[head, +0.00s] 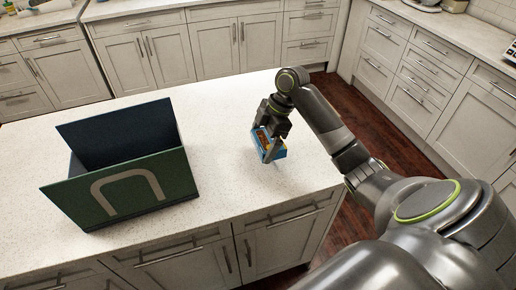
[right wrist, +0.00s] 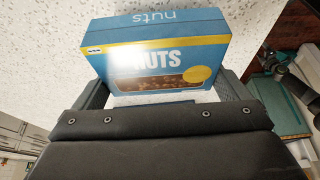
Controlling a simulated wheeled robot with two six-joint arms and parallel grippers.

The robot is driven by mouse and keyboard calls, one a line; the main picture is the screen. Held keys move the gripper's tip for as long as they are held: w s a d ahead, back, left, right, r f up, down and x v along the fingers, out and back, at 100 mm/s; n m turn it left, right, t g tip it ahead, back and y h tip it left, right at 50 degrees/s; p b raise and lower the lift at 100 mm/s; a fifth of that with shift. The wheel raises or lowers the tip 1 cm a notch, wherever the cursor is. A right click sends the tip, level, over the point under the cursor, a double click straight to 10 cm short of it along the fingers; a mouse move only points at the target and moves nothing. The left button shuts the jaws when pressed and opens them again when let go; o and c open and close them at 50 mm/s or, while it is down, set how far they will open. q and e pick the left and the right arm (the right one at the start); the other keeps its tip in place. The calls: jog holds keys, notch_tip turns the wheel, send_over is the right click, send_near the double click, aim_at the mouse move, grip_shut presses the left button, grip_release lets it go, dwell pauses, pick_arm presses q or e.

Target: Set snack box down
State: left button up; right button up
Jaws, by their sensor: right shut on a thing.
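The snack box is a blue box of nuts (head: 277,153) at the right part of the island countertop in the head view. In the right wrist view the nuts box (right wrist: 160,55) shows its printed front and top between the fingers. My right gripper (head: 269,143) comes down from above and is shut on the box. The box is at or very near the countertop; I cannot tell whether it touches. Part of the box is hidden behind the gripper. My left gripper is not in view.
A dark green open box or bag (head: 125,180) with a grey arch mark stands on the left of the white speckled countertop (head: 215,125). The countertop between it and the nuts box is clear. The counter's right edge is close to my right gripper.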

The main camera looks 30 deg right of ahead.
notch_tip(320, 180, down, 4)
jog(key=shift+f+p, duration=0.2)
jog(key=shift+p, duration=0.1)
jog(key=shift+f, duration=0.1)
jog(key=shift+f, duration=0.1)
jog(key=o, duration=0.6)
jog(key=shift+o, duration=0.2)
jog(key=b+v, duration=0.2)
jog(key=v, duration=1)
